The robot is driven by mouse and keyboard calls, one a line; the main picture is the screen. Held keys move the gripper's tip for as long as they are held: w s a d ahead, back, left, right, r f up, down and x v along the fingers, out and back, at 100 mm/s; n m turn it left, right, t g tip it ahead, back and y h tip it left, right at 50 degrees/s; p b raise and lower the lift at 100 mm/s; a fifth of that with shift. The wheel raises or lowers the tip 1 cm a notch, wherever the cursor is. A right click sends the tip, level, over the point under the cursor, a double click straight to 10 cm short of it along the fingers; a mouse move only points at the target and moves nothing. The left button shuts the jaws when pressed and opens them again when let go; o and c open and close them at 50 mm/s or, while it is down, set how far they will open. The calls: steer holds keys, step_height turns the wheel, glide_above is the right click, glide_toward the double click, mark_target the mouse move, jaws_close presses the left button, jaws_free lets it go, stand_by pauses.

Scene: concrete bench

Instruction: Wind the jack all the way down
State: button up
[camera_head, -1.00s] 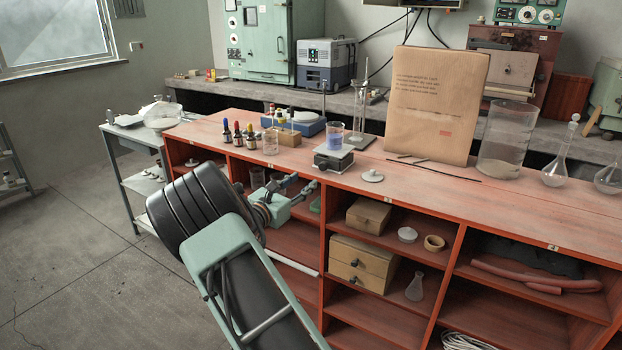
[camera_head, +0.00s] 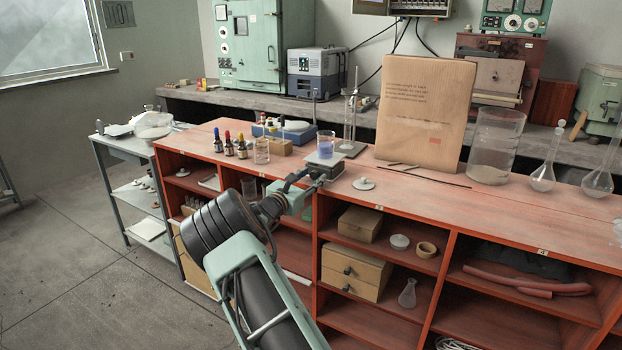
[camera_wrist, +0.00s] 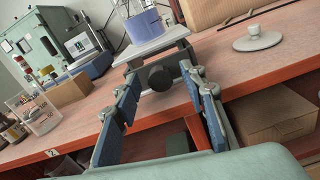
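The jack (camera_head: 330,168) is a small lab jack with a grey top plate, standing near the front edge of the red bench. A beaker of blue liquid (camera_head: 325,149) stands upright on its plate. In the wrist view the plate (camera_wrist: 158,46) is raised above the bench, and a round dark knob (camera_wrist: 160,77) faces me. My gripper (camera_wrist: 160,72) is open, its blue-padded fingers on either side of the knob with gaps on both sides. In the head view my gripper (camera_head: 314,180) is at the jack's front and hides part of it.
A white knobbed lid (camera_head: 364,184) lies right of the jack; it also shows in the wrist view (camera_wrist: 257,39). An empty beaker (camera_head: 262,150) and dropper bottles (camera_head: 229,146) stand to the left. A tall stand with a cylinder (camera_head: 349,130) is close behind. Open shelves lie below the bench top.

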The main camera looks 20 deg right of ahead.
steer(key=shift+c, duration=0.2)
jaws_close()
steer(key=shift+f+n+b, duration=0.3)
steer(key=shift+n+b, duration=0.3)
steer(key=shift+b, duration=0.55)
steer(key=shift+n+b, duration=0.8)
steer(key=shift+b, duration=0.05)
steer(key=shift+r+n+b, duration=0.25)
steer(key=shift+n+b, duration=0.3)
steer(key=shift+n, duration=0.45)
steer(key=shift+o, duration=0.2)
jaws_free()
steer(key=v, duration=1.2)
